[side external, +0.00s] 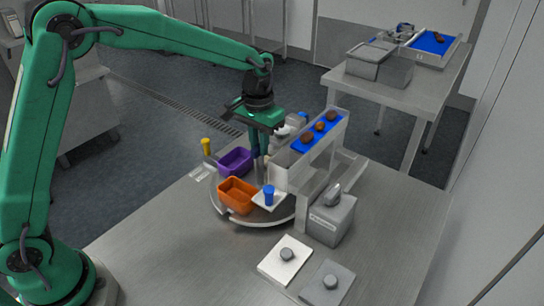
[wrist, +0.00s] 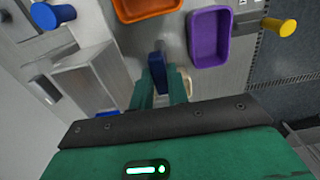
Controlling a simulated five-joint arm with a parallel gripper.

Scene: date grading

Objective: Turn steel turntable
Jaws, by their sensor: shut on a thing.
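The round steel turntable (side external: 258,221) lies on the steel table and carries an orange bin (side external: 237,196) and a purple bin (side external: 235,161). A yellow peg (side external: 207,146) stands by the purple bin, and a blue peg (side external: 269,195) stands on a white plate by the orange bin. My gripper (side external: 261,165) reaches down behind the bins. In the wrist view its green fingers (wrist: 160,88) are shut on another blue peg (wrist: 157,62), between the orange bin (wrist: 147,8) and purple bin (wrist: 209,38). The fingertips and this peg are mostly hidden in the side view.
A raised blue strip (side external: 320,130) with several dates stands close right of my gripper. A grey box (side external: 330,220) stands in front of it. A white pad (side external: 285,260) and a grey pad (side external: 327,284) lie at the front. The table's front left is clear.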

